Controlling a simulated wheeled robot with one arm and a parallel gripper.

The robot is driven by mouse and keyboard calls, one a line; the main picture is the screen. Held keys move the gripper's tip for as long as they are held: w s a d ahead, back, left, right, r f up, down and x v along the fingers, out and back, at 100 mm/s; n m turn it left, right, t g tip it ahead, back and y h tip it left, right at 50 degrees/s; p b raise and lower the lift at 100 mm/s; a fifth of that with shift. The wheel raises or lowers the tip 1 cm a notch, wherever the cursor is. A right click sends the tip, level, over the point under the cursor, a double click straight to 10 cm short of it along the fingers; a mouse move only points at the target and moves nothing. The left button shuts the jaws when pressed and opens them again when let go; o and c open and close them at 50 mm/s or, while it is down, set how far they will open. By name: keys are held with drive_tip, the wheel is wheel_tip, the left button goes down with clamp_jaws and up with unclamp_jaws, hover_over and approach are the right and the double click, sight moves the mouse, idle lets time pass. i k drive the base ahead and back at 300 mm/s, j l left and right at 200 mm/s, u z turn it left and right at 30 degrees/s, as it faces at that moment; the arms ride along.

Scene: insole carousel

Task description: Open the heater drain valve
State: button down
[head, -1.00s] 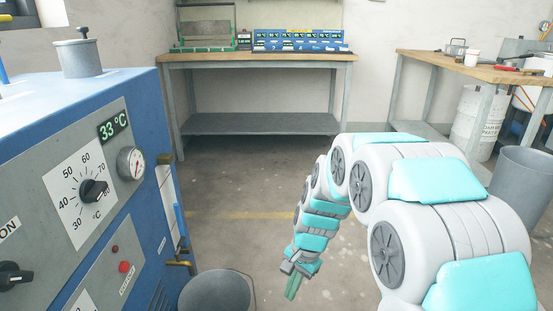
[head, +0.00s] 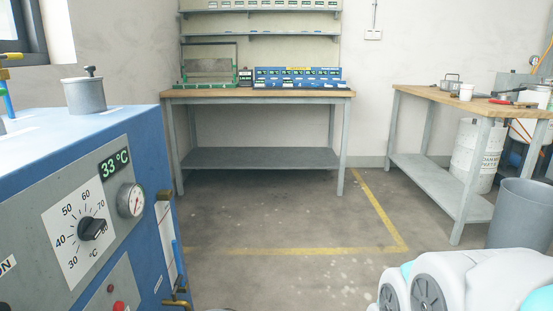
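The heater (head: 75,180) is a blue cabinet with a grey front panel at the left edge of the head view. Its display (head: 114,163) reads 33 °C, beside a dial knob (head: 92,229) and a round gauge (head: 130,200). On its right side is a sight tube with a blue rod (head: 177,265). A brass fitting (head: 177,301), perhaps the drain valve, is at its foot, cut by the bottom edge, so its handle position cannot be told. My gripper is out of view; only part of my arm shows at lower right.
A workbench (head: 260,97) with a blue instrument rack (head: 298,77) stands at the back wall. A second bench (head: 470,103) and a grey bin (head: 522,212) stand at right. The floor between, with yellow lines (head: 290,251), is clear.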

sight(179, 279)
drive_tip(key=j+u, duration=0.15)
drive_tip(key=u, duration=0.35)
drive_tip(key=k+j+u, duration=0.1)
drive_tip(key=u, duration=0.35)
drive_tip(key=j, duration=0.05)
